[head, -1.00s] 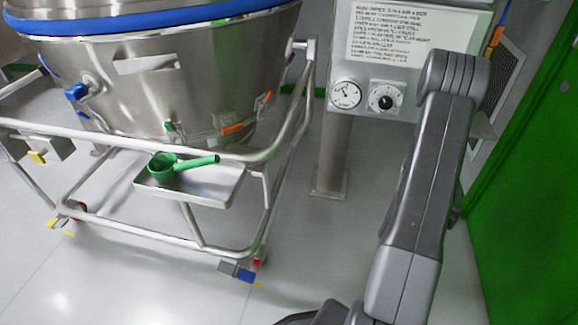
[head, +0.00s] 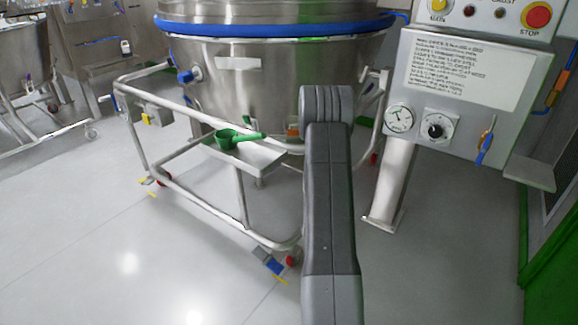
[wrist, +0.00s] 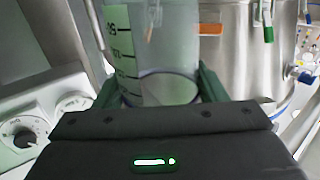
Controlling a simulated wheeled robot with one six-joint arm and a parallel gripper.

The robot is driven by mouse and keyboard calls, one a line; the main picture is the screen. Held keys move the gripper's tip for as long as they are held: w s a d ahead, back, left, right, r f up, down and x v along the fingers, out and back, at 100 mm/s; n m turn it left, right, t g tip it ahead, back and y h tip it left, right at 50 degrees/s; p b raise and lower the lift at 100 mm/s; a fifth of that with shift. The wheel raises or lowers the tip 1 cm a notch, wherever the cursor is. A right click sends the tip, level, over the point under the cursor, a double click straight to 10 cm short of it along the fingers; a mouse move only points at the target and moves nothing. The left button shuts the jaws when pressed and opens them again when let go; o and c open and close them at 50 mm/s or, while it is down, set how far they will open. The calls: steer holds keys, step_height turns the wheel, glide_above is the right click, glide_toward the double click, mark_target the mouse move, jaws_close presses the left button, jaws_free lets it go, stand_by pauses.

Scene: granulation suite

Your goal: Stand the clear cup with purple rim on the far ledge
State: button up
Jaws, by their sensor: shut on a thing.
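My gripper (wrist: 160,88) is shut on a clear cup (wrist: 168,45) in the wrist view, with a green finger on each side. The cup has a pale green scale with dark marks, and its round end shows between the fingers. Its top runs out of the frame, and I see no purple rim. In the head view my arm hides the gripper and cup. A steel cabinet at the far left has a ledge-like surface (head: 105,67) with a small white item (head: 125,47) near it; I cannot tell whether this is the far ledge.
A steel vessel (head: 270,85) with a blue band stands in a wheeled frame (head: 200,212). A green scoop (head: 237,138) lies on its side tray (head: 262,157). A control panel (head: 465,80) on a post (head: 392,185) is at right. The left floor (head: 90,240) is clear.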

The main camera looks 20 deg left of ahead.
steer(key=w+a+y+b, duration=0.1)
steer(key=w+a, duration=0.4)
steer(key=w, duration=0.1)
steer(key=w+a+f+n+y+b, duration=0.1)
steer(key=w+a+b, duration=0.1)
steer(key=w+a, duration=0.4)
steer(key=w+a+n+g+y+b, duration=0.1)
steer(key=w+a+b, duration=0.1)
steer(key=w+a, duration=0.3)
steer(key=shift+w+a+f, duration=0.15)
steer(key=shift+w, duration=1.3)
steer(key=b+x, duration=0.1)
steer(key=x, duration=0.3)
steer(key=shift+a+b, duration=0.1)
steer(key=shift+b, duration=0.2)
steer(key=shift+w+f+b, duration=0.15)
steer(key=shift+f+b, duration=0.1)
steer(key=shift+b, duration=0.05)
steer(key=o, duration=1)
steer(key=shift+f, duration=0.1)
